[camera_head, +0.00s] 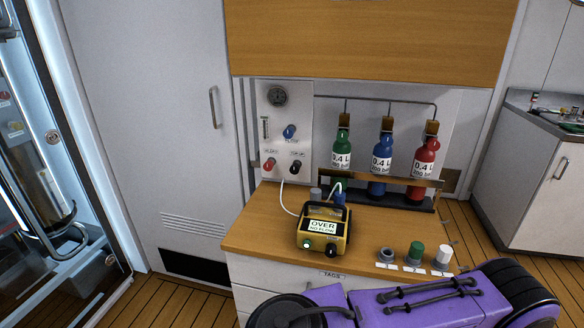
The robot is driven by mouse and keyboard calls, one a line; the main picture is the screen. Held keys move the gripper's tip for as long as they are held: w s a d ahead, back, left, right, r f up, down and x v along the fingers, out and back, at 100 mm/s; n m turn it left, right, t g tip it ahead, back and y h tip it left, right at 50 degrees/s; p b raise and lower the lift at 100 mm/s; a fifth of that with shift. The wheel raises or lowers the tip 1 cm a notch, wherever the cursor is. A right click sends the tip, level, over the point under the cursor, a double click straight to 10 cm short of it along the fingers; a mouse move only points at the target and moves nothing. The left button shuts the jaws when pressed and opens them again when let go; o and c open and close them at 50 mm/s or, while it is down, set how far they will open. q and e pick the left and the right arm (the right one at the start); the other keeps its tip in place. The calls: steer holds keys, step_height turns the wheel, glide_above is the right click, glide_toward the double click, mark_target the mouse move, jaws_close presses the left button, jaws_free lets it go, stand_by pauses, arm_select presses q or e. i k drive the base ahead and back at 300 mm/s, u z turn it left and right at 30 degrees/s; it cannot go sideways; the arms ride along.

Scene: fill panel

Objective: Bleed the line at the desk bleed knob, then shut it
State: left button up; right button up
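A light wall panel (303,110) stands at the back left of the desk (262,225). It carries a round gauge (277,96), a blue knob (289,131), a red knob (269,164) and a black knob (295,167). The small labels by the knobs are too blurred to read surely, and how far each knob is turned cannot be told. A yellow analyser box (323,237) on the desk reads "OVER NO FLOW". It has a lit green button and a dark knob on its front. A pale hose runs to it from the panel. Neither gripper is in view.
Green (341,154), blue (380,164) and red (424,165) bottles stand in a rack at the desk's back. Small grey, green (415,252) and white (443,256) pieces line the front right. A wooden cabinet (370,40) overhangs the desk.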

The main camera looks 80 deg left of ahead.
mark_target(268, 165)
steer(key=k, duration=0.95)
steer(key=u, duration=0.15)
